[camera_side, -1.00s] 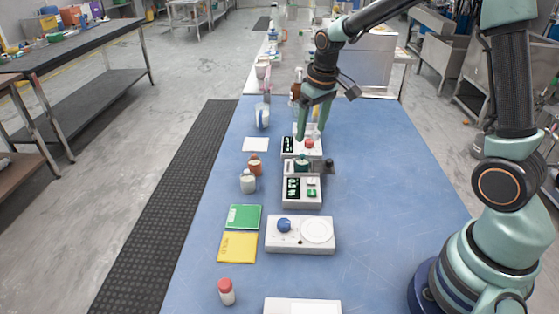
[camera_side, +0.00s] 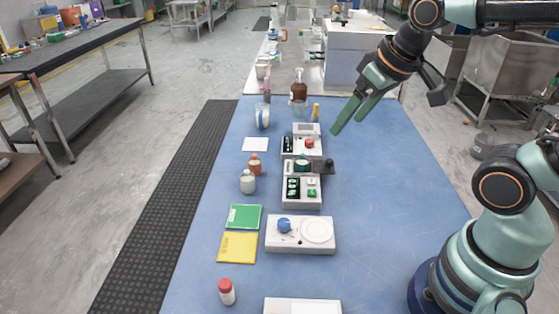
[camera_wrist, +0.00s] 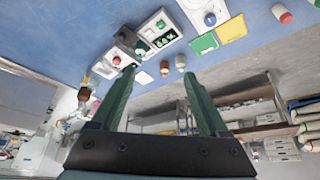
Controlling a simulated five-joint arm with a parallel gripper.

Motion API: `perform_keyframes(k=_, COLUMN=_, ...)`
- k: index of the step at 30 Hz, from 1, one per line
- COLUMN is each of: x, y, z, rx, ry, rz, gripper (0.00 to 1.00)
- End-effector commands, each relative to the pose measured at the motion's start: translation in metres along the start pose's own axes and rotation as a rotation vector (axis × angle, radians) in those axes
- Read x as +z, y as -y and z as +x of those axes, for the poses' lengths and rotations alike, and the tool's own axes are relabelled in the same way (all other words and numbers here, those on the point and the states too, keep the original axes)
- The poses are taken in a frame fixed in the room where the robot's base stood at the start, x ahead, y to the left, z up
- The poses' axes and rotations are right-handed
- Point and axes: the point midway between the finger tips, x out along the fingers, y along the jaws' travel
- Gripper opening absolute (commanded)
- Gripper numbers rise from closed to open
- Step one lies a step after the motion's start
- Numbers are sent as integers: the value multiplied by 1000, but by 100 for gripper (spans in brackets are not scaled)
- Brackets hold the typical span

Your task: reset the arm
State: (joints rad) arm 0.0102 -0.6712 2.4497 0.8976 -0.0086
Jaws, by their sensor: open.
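My gripper (camera_side: 351,117) is open and empty, raised above the blue table to the right of the grinder. Its two green fingers also show in the wrist view (camera_wrist: 158,84), spread apart with nothing between them. The grinder (camera_side: 301,168) stands mid-table, a pale unit with dark displays, a green button, a red button (camera_side: 309,143) and a dark rounded part on it. In the wrist view the grinder (camera_wrist: 157,35) appears at the top, tilted by the camera angle.
A white device with a blue knob (camera_side: 300,243) is in front of the grinder. A brown bottle (camera_side: 299,86) stands behind. The table's right side is clear.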

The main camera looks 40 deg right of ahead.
Motion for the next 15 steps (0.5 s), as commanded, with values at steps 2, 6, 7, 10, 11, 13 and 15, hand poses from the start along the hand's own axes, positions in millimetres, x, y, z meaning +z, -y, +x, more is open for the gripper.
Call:
perform_keyframes(k=2, x=6, y=2, z=-3, rx=-3, ry=-18, rz=-1, gripper=78)
perform_keyframes(k=6, x=10, y=3, z=-4, rx=-5, ry=-26, rz=0, gripper=78)
perform_keyframes(k=7, x=10, y=3, z=-4, rx=-5, ry=-26, rz=0, gripper=78)
perform_keyframes(k=10, x=10, y=3, z=-4, rx=-5, ry=-26, rz=0, gripper=78)
perform_keyframes(k=11, x=10, y=3, z=-4, rx=-5, ry=-26, rz=0, gripper=78)
perform_keyframes(k=13, x=10, y=3, z=-4, rx=-5, ry=-26, rz=0, gripper=78)
perform_keyframes(k=15, x=10, y=3, z=-4, rx=-5, ry=-26, rz=0, gripper=78)
